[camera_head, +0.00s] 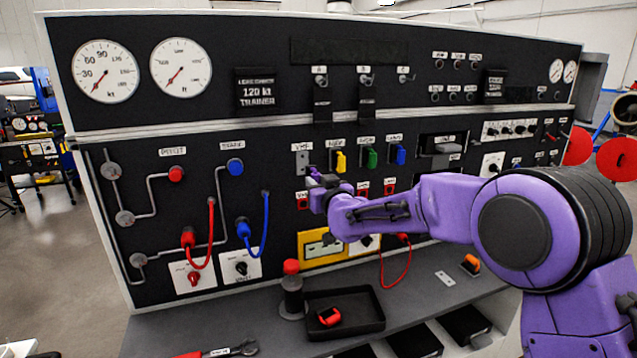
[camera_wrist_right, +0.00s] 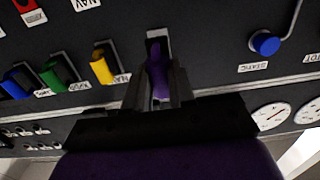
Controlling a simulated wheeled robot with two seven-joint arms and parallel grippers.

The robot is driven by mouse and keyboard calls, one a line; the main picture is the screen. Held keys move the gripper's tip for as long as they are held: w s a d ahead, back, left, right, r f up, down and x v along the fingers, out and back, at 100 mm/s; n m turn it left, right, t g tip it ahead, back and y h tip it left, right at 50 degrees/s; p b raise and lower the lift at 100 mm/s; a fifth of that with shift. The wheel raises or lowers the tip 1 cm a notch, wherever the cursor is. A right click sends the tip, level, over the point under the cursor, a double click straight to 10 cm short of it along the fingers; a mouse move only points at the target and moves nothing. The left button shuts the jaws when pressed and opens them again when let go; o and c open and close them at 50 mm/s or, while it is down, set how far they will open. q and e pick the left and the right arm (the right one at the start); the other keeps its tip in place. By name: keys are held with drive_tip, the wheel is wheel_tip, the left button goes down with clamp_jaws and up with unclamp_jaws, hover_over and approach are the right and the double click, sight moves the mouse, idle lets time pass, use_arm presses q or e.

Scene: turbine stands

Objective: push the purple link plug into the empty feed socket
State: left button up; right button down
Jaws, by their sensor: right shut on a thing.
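My right gripper (camera_head: 318,182) reaches in from the right to the front of the black panel. It is shut on the purple link plug (camera_wrist_right: 158,72), which sits between its fingers in the right wrist view. The empty feed socket, a light grey plate (camera_head: 302,160), is leftmost in the row of coloured plugs; it also shows in the wrist view (camera_wrist_right: 156,36). The plug's end overlaps the lower part of the plate in the wrist view. I cannot tell whether it touches or has entered. My left gripper is not in view.
A yellow plug (camera_head: 341,161), a green plug (camera_head: 372,157) and a blue plug (camera_head: 400,154) stand right of the socket. Red and blue hoses loop on the panel's left. A black tray (camera_head: 345,312) with a red-orange item lies on the bench below.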

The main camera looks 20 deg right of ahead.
sight(311, 173)
drive_tip(key=shift+r, duration=0.75)
drive_tip(key=shift+w+r, duration=0.1)
drive_tip(key=shift+r, duration=0.1)
drive_tip(key=w, duration=0.1)
drive_tip(key=w+p, duration=0.1)
drive_tip(key=w, duration=0.1)
drive_tip(key=shift+w+f+p, duration=0.25)
drive_tip(key=shift+p, duration=0.1)
drive_tip(key=shift+w, duration=0.45)
drive_tip(key=shift+w+a+f+p, duration=0.1)
drive_tip(key=shift+p, duration=0.25)
drive_tip(key=shift+w, duration=0.25)
drive_tip(key=shift+p, duration=0.3)
